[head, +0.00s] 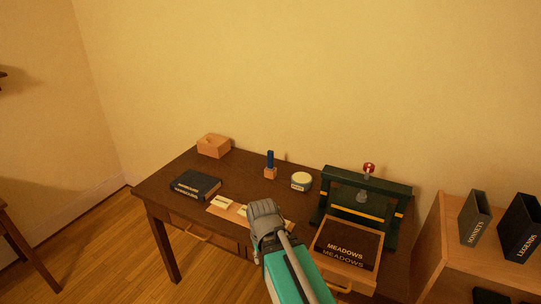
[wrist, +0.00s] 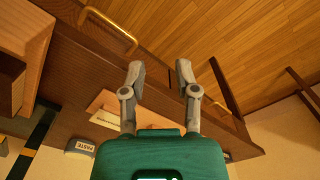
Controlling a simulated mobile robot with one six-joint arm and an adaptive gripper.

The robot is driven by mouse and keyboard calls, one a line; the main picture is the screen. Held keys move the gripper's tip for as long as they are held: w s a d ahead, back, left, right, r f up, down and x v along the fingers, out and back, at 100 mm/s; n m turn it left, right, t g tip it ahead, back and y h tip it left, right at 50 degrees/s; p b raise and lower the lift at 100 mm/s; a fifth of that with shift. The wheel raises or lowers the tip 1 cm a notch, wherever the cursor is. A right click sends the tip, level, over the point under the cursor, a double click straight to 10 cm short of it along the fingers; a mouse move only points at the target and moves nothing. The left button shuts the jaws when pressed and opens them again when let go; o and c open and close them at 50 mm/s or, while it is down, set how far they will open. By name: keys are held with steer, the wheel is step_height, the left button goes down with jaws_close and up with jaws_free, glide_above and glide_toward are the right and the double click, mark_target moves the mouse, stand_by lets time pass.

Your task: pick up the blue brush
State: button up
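The blue brush (head: 270,158) stands upright in a small wooden block (head: 270,173) near the back middle of the dark desk in the head view. It does not show in the wrist view. My gripper (head: 263,208) is over the front part of the desk, nearer to the camera than the brush and apart from it. In the wrist view my gripper (wrist: 160,74) is open, with nothing between its two grey fingers.
The paste jar (head: 301,181) stands right of the brush. A wooden box (head: 214,146) and a dark book (head: 195,186) are to the left. A green press (head: 367,193) and a tray (head: 345,271) with the MEADOWS book are right. Pale cards lie near my gripper.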

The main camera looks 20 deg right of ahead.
step_height(320, 180, up, 6)
steer(key=p, duration=0.5)
steer(key=shift+r, duration=0.15)
steer(key=shift+o, duration=0.3)
steer(key=shift+o, duration=0.9)
